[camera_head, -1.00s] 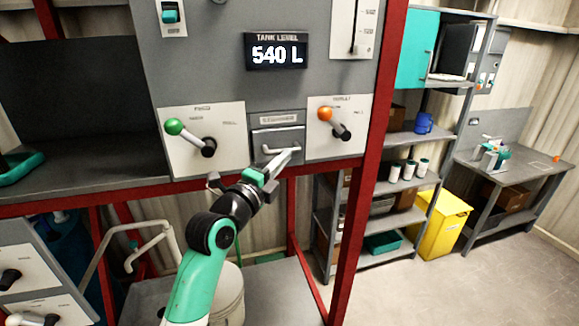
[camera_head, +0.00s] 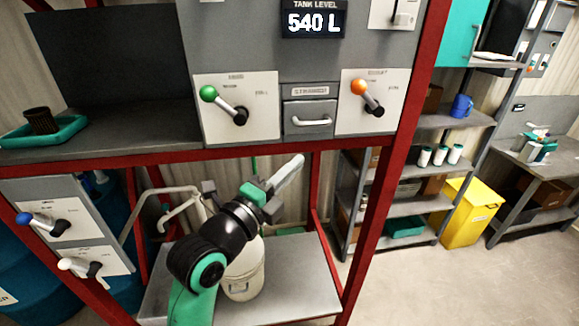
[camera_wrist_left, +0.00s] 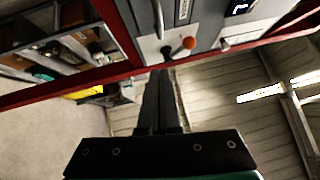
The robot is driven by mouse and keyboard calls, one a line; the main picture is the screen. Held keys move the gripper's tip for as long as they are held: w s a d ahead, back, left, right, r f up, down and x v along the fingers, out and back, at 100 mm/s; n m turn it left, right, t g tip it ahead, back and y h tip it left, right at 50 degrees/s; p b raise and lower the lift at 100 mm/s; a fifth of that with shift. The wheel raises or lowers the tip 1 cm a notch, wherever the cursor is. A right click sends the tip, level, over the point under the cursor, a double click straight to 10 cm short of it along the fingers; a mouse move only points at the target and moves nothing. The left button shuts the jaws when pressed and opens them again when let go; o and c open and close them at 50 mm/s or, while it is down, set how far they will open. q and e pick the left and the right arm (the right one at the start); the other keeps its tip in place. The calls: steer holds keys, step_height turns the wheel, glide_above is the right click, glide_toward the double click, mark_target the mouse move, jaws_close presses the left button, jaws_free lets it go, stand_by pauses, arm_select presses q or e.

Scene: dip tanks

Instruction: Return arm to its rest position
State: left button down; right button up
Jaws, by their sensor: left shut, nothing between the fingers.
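My left gripper (camera_head: 287,176) is shut and empty. In the head view it is below the strainer drawer (camera_head: 308,120), apart from its handle, in front of the open red frame. In the left wrist view the closed fingers (camera_wrist_left: 158,98) point up toward the panel with the orange-knobbed lever (camera_wrist_left: 188,43). The strainer drawer looks closed. My right gripper is in neither view.
A red post (camera_head: 390,170) stands right of my left arm. Levers with green (camera_head: 208,93) and orange (camera_head: 358,87) knobs flank the drawer. A yellow bin (camera_head: 468,212) stands further right.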

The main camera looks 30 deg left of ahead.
arm_select(q)
steer(key=shift+s+r, duration=0.1)
steer(key=shift+s, duration=0.5)
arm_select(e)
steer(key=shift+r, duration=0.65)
arm_select(q)
steer(key=s+d+r+n+t+h+p, duration=0.1)
steer(key=s+d+r+t+p, duration=0.15)
steer(key=r, duration=0.65)
steer(key=s+d+r+t+h+p, duration=0.15)
steer(key=s+d+r, duration=0.25)
steer(key=r, duration=0.4)
steer(key=s+a+r+n+t+y+p, duration=0.1)
steer(key=s+r+n+t, duration=0.3)
steer(key=s+r+n, duration=0.6)
steer(key=shift+s+a+r+n+y, duration=0.25)
steer(key=shift+s+n+y, duration=0.15)
steer(key=shift+n, duration=3.8)
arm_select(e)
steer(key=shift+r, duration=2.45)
